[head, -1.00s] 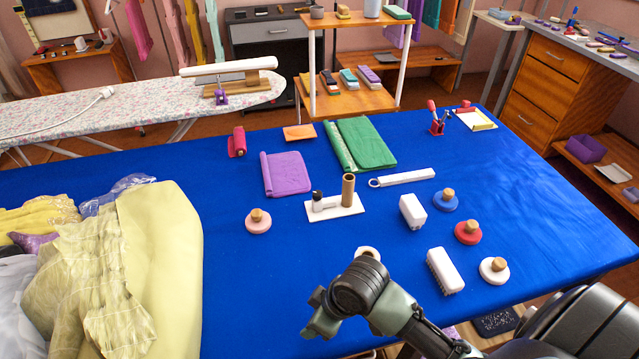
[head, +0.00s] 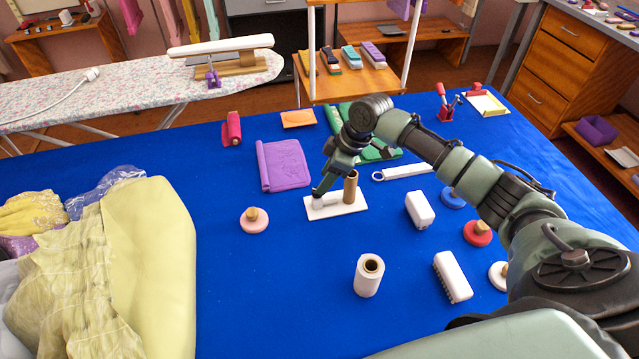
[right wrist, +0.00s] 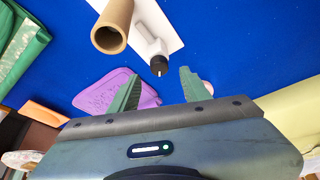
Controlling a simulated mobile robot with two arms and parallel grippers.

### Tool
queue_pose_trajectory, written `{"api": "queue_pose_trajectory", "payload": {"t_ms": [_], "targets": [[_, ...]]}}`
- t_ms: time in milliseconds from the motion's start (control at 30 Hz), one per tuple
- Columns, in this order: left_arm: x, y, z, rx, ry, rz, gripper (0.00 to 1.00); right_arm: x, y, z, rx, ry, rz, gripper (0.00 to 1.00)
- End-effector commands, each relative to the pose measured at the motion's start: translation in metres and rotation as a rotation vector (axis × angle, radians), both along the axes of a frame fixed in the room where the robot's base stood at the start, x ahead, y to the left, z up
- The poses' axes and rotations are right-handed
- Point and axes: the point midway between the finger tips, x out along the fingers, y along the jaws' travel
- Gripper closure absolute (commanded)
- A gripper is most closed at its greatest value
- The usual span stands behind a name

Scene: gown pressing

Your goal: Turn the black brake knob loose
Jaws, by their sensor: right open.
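The black brake knob (right wrist: 159,66) sits at the end of a short white arm (right wrist: 147,38) on the white base plate (head: 349,208). A brown tube (head: 350,188) stands upright on the same plate. In the head view my right gripper (head: 321,188) is over the plate's left end and hides the knob. In the right wrist view its two fingers (right wrist: 160,76) are apart, with the knob in line with the gap between their tips. I cannot tell whether they touch it. My left gripper is not in view.
A yellow gown (head: 145,270) covers the table's left end.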

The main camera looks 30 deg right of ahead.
Motion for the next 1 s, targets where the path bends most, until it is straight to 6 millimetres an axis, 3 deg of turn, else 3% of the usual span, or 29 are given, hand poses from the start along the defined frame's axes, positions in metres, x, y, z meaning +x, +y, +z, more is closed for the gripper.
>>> {"api": "queue_pose_trajectory", "payload": {"t_ms": [300,633,800,1000], "targets": [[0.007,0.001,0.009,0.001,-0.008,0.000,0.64,0.009,0.013,-0.038,0.000,0.002,-0.001,0.53],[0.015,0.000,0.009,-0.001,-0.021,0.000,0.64,0.010,0.014,-0.043,-0.001,0.001,0.000,0.53],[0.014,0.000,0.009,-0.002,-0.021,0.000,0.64,0.010,0.014,-0.042,-0.001,0.001,0.000,1.00],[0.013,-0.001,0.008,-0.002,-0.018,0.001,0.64,0.011,0.014,-0.042,-0.001,0.001,0.004,1.00]]}}
